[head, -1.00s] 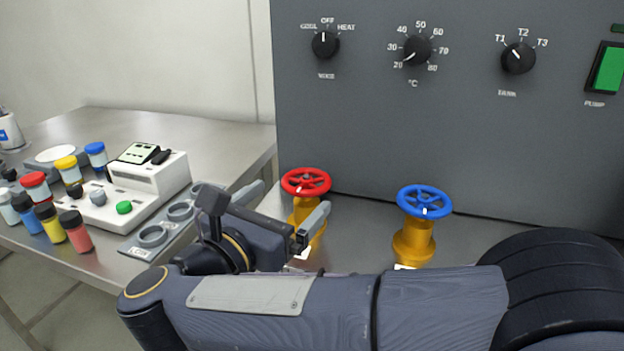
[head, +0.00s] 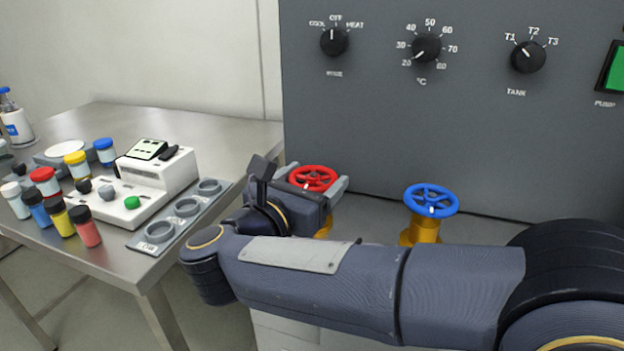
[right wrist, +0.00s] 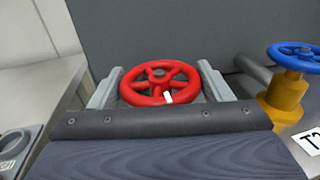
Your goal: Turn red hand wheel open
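The red hand wheel (head: 314,178) sits on a yellow valve body, mostly hidden behind my right gripper in the head view. The red wheel (right wrist: 160,84) also shows in the right wrist view, with a white mark on its near rim. My right gripper (head: 318,182) is open, with one finger on each side of the wheel. In the right wrist view the fingers of the gripper (right wrist: 160,85) stand close beside the rim; I cannot tell whether they touch it. My left gripper is not in view.
A blue hand wheel (head: 431,200) on a yellow valve stands to the right. The grey panel (head: 380,120) with knobs rises behind. At left, a steel table (head: 120,118) holds a white instrument (head: 155,172), several capped vials and a grey ring holder (head: 150,238).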

